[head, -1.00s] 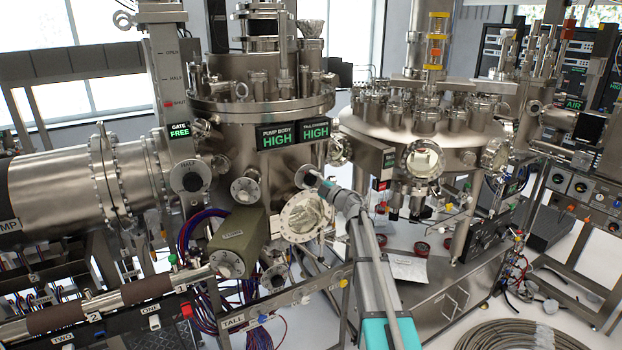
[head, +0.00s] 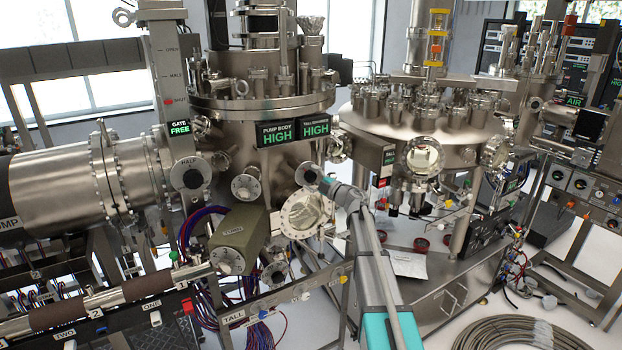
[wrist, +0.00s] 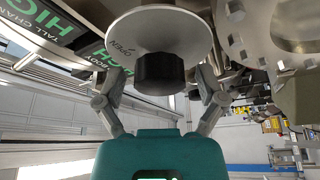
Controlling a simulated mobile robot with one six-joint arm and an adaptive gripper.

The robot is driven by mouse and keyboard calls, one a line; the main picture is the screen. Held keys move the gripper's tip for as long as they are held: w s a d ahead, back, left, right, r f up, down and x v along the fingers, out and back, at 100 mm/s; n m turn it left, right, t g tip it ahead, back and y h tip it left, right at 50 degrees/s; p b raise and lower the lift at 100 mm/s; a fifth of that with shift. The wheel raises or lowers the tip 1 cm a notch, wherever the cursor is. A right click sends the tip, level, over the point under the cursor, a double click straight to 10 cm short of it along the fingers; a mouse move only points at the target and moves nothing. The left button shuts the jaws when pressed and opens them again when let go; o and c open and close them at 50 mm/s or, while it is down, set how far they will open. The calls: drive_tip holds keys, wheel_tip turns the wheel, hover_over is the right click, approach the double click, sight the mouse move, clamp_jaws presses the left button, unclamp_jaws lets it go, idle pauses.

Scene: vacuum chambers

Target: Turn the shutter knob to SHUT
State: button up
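The shutter knob is a black knob (wrist: 158,72) on a pale round plate (wrist: 158,35), seen close in the wrist view. The word OPEN shows at the plate's left; no other marking is readable. My gripper (wrist: 160,85) is open, with one finger on each side of the knob. Gaps show between the fingers and the knob, and the fingertips meet the plate's edge in the picture. In the head view my gripper (head: 318,179) is at a small round fitting on the front of the tall chamber (head: 240,135). Its fingers are too small to make out there.
Two green HIGH displays (head: 278,138) sit above my gripper. A round glass viewport (head: 305,215) is just below it, and another dial (head: 246,187) is to its left. The gate dial (head: 190,173) is further left. A wide round chamber (head: 450,150) stands at right.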

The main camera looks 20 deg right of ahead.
drive_tip(key=shift+f+m, duration=0.1)
drive_tip(key=shift+m, duration=0.3)
